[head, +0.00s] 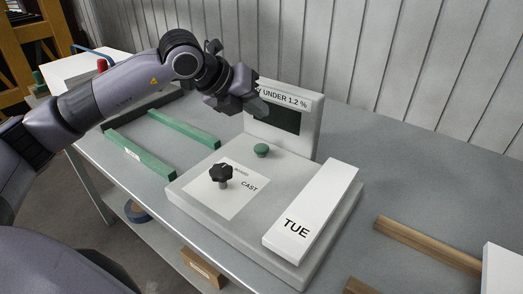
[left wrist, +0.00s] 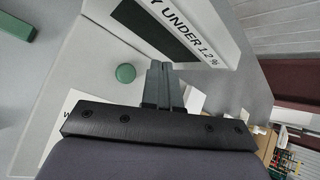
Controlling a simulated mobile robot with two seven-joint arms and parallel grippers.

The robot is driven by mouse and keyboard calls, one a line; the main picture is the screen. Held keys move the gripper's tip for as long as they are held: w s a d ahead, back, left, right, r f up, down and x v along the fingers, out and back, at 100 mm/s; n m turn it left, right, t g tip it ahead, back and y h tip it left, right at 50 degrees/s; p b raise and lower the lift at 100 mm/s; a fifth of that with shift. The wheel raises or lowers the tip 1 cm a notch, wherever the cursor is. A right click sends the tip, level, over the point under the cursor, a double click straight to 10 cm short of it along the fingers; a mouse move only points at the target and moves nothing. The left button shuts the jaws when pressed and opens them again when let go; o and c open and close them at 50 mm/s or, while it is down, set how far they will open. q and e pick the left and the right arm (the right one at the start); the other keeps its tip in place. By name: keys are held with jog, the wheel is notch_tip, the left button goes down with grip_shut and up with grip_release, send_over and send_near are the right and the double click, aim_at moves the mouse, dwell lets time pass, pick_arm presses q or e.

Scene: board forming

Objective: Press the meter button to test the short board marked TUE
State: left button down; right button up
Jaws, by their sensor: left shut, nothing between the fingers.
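The meter (head: 180,190) is a grey base on the table with an upright panel reading "...Y UNDER 1.2 %" over a dark screen (head: 284,118). Its round green button (head: 261,150) sits in front of the screen; it also shows in the left wrist view (left wrist: 125,73). A black knob (head: 221,174) stands on a white plate marked CAST. The white short board marked TUE (head: 322,202) lies on the right of the base. My left gripper (head: 254,106) is shut and empty, above and behind the button, close to the panel, apart from the button. My right gripper is not in view.
Two green bars (head: 184,128) lie on the table left of the meter. Wooden strips (head: 428,244) and a white block (head: 502,270) lie to the right. A corrugated wall (head: 400,60) stands behind. The table behind the TUE board is clear.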

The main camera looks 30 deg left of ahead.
pick_arm(q)
jog(key=b, duration=0.2)
send_over(257, 148)
notch_tip(257, 148, down, 4)
jog(key=shift+f, duration=0.25)
jog(key=shift+f+b, duration=0.65)
jog(key=shift+b, duration=0.15)
jog(key=shift+f, duration=0.1)
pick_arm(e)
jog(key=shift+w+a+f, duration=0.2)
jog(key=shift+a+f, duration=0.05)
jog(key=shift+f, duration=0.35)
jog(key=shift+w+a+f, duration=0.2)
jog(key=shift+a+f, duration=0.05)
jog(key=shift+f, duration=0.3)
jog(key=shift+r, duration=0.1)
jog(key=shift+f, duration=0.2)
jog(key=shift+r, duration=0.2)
pick_arm(q)
jog(key=shift+f, duration=0.1)
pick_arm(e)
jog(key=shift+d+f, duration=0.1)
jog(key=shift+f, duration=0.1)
